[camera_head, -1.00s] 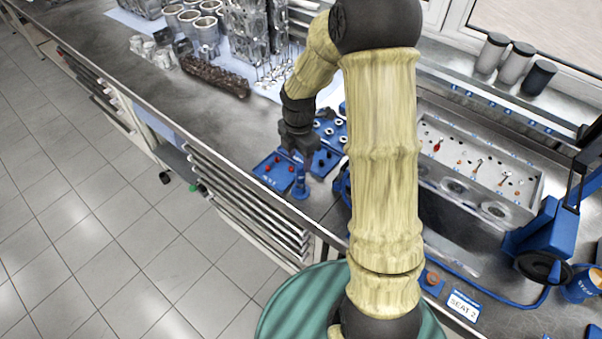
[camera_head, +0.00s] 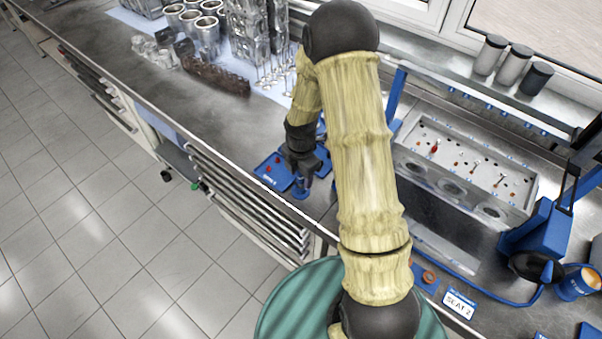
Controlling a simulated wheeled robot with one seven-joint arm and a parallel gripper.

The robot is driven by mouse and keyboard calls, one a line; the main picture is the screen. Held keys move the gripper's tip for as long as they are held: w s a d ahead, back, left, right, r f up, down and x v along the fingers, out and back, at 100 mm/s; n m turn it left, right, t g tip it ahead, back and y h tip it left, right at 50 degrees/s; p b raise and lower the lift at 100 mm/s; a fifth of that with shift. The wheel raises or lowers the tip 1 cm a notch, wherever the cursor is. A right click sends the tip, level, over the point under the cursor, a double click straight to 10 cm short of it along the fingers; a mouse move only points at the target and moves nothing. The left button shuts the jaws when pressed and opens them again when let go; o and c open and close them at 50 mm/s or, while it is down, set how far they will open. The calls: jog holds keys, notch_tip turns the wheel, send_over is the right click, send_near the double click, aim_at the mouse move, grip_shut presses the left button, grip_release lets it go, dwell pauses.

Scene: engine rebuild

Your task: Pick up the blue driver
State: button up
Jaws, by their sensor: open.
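The blue driver (camera_head: 300,190) stands upright near the front edge of the bench, beside a blue tray. My gripper (camera_head: 302,176) is over it, pointing down, with its fingers at the driver's upper part. The jaws are open. The dark fingers cover the driver's top, and I cannot tell whether they touch it.
The blue tray (camera_head: 268,179) with red pieces lies left of my gripper. A dark camshaft-like part (camera_head: 215,76) and engine parts lie further back. Bare bench (camera_head: 150,85) lies at the left.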

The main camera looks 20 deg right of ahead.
jog(key=shift+f, duration=0.3)
grip_shut()
dwell(0.4)
jog(key=shift+r, duration=0.1)
notch_tip(320, 180, up, 10)
jog(key=shift+b, duration=1.05)
